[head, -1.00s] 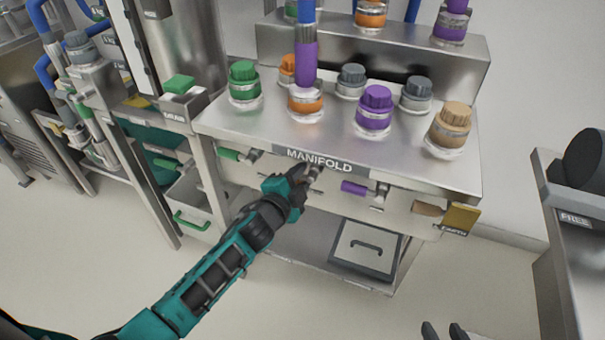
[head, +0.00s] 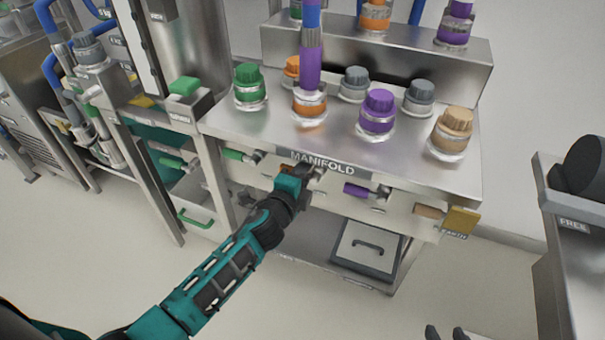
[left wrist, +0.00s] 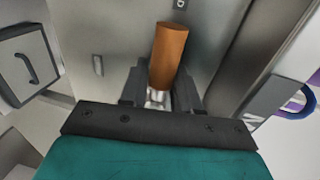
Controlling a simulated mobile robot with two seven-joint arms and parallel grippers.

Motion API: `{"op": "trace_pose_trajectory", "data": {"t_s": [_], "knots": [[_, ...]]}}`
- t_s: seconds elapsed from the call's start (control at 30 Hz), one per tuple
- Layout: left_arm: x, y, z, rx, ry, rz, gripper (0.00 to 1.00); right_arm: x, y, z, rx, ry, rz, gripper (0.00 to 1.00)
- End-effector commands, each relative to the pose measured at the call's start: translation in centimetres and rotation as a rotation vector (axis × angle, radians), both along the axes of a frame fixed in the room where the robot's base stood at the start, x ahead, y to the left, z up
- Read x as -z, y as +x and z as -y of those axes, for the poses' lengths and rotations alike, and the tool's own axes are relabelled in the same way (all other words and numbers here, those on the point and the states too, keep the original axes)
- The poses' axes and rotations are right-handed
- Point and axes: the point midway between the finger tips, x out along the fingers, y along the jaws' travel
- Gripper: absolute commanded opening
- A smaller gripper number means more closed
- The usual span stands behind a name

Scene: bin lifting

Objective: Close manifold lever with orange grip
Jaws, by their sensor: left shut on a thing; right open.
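The manifold (head: 335,145) is a steel bench block with a front row of levers under its MANIFOLD label. The lever's orange grip (left wrist: 168,55) stands up between my left gripper's fingers in the left wrist view, with a shiny metal stem below it. In the head view only a small orange patch (head: 287,168) shows at the gripper; the rest is hidden by it. My left gripper (head: 303,183) is shut on the lever at the front panel. My right gripper (head: 446,333) is open and empty at the bottom edge, with only its fingertips visible.
Other levers on the panel have green (head: 233,155), purple (head: 356,190) and tan (head: 428,211) grips. A yellow tag (head: 462,220) hangs at the right end. Capped fittings stand on top.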

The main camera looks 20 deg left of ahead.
Motion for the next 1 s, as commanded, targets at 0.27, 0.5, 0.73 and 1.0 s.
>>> {"op": "trace_pose_trajectory", "data": {"t_s": [0.27,0.5,0.73,1.0], "knots": [[-0.1,0.0,0.0,0.001,0.011,0.002,0.0,0.0,0.1,-0.1,0.002,0.003,0.001,0.43],[-0.1,0.0,0.0,0.0,0.007,0.001,0.49,0.0,0.1,-0.1,0.002,0.003,0.0,0.43],[-0.1,-0.1,0.0,0.001,0.004,0.001,0.49,0.0,0.1,-0.1,0.001,0.002,0.0,0.43],[-0.7,-3.5,-0.1,0.001,0.003,-0.002,0.49,-0.7,0.1,0.1,-0.002,-0.005,0.006,0.43]]}}
